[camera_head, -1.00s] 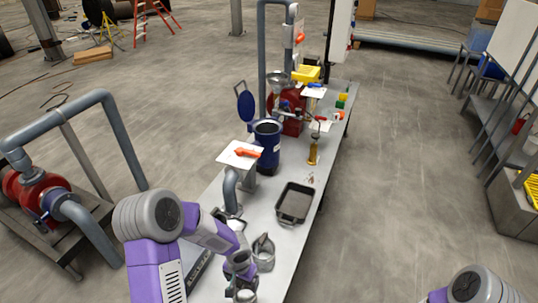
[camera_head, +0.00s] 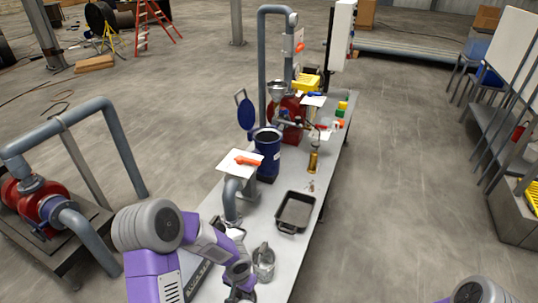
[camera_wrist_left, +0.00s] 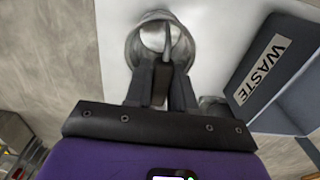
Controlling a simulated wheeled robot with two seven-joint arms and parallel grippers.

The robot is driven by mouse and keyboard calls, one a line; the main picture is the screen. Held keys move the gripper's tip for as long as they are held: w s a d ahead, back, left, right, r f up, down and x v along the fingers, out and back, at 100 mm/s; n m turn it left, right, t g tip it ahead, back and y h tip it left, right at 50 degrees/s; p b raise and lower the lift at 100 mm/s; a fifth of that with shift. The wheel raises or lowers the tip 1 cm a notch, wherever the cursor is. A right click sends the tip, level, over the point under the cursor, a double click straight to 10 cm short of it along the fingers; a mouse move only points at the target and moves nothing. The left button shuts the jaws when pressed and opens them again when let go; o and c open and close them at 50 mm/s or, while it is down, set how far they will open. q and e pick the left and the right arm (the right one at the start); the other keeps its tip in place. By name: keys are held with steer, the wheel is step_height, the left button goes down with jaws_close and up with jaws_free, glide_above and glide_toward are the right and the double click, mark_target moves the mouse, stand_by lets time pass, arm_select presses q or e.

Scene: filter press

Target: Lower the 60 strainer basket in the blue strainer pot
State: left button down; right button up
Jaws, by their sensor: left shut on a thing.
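My left gripper (camera_head: 240,290) is at the bottom edge of the head view, over the near end of the table. In the left wrist view its fingers (camera_wrist_left: 162,82) are shut on the upright handle of a round grey metal strainer basket (camera_wrist_left: 180,42). No number is readable on it. A second grey basket (camera_head: 263,263) with a handle stands on the table just right of the gripper. The blue strainer pot (camera_head: 267,160) stands farther along the table, open at the top, its round blue lid (camera_head: 246,112) swung up at the left. My right gripper is out of view.
A grey pipe with a white plate and orange handle (camera_head: 247,161) stands between gripper and pot. A black tray (camera_head: 295,211) lies at the table's right edge. A WASTE bin (camera_wrist_left: 280,75) is in the wrist view. Red pump (camera_head: 291,118) behind the pot.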

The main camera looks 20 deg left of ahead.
arm_select(q)
step_height(320, 180, up, 4)
steer(key=shift+r+p, duration=0.15)
steer(key=shift+p, duration=0.7)
step_height(320, 180, up, 4)
steer(key=p, duration=0.4)
steer(key=shift+r+p, duration=0.3)
steer(key=shift+r, duration=0.1)
